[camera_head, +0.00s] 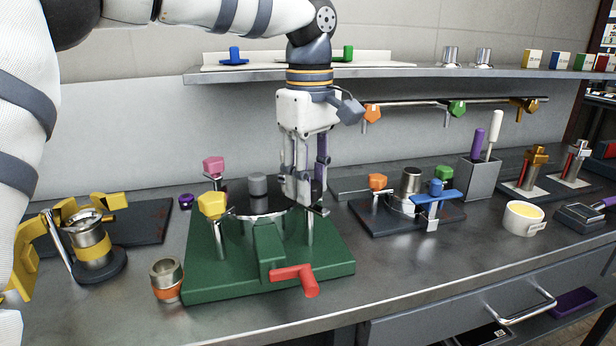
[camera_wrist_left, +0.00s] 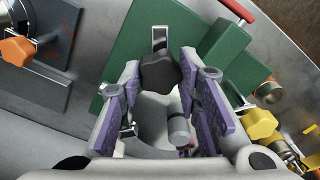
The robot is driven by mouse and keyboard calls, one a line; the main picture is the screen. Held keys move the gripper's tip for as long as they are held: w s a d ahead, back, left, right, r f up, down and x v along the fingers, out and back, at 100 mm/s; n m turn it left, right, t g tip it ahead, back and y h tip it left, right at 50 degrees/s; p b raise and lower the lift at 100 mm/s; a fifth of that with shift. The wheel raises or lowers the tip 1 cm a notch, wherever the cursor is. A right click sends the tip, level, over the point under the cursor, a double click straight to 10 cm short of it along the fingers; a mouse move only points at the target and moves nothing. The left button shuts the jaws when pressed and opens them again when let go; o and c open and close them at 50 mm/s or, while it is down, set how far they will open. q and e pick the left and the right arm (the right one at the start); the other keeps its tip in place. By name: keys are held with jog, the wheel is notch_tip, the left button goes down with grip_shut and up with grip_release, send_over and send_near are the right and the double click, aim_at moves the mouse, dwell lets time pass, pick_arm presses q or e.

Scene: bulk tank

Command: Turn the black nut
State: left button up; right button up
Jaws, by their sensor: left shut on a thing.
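The black nut (camera_wrist_left: 160,72) is a dark, lobed knob between the purple fingers of my left gripper in the left wrist view. My left gripper (camera_head: 304,198) points down over the right rear part of the green fixture (camera_head: 225,282), shut on the nut; its fingers also show in the wrist view (camera_wrist_left: 160,85). In the head view the gripper hides the nut. The fixture carries a yellow knob (camera_head: 212,205), a pink knob (camera_head: 213,166), a grey cylinder (camera_head: 258,185) on a round plate and a red handle (camera_head: 296,278). My right gripper is not in view.
Right of the fixture stands a dark base with an orange knob (camera_head: 377,181), a metal cup (camera_head: 411,180) and a blue clamp (camera_head: 436,198). A steel-and-orange cup (camera_head: 166,279) stands at its front left. A shelf (camera_head: 420,71) runs behind my arm.

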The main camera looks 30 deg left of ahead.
pick_arm(q)
jog(key=m+p, duration=0.1)
jog(key=r+m+p, duration=0.1)
jog(key=shift+s+m, duration=0.1)
jog(key=shift+m, duration=0.2)
jog(key=shift+f+m+p, duration=0.35)
jog(key=shift+m, duration=0.65)
jog(key=m, duration=0.2)
jog(key=shift+f+m, duration=0.15)
jog(key=shift+m, duration=0.15)
jog(key=m, duration=0.3)
jog(key=shift+m, duration=0.3)
jog(key=m, duration=0.3)
jog(key=shift+m, duration=0.3)
jog(key=m, duration=0.3)
jog(key=shift+m, duration=0.4)
jog(key=m, duration=1.3)
jog(key=shift+m, duration=0.4)
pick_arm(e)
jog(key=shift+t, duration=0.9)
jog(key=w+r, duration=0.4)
pick_arm(q)
jog(key=shift+m, duration=0.3)
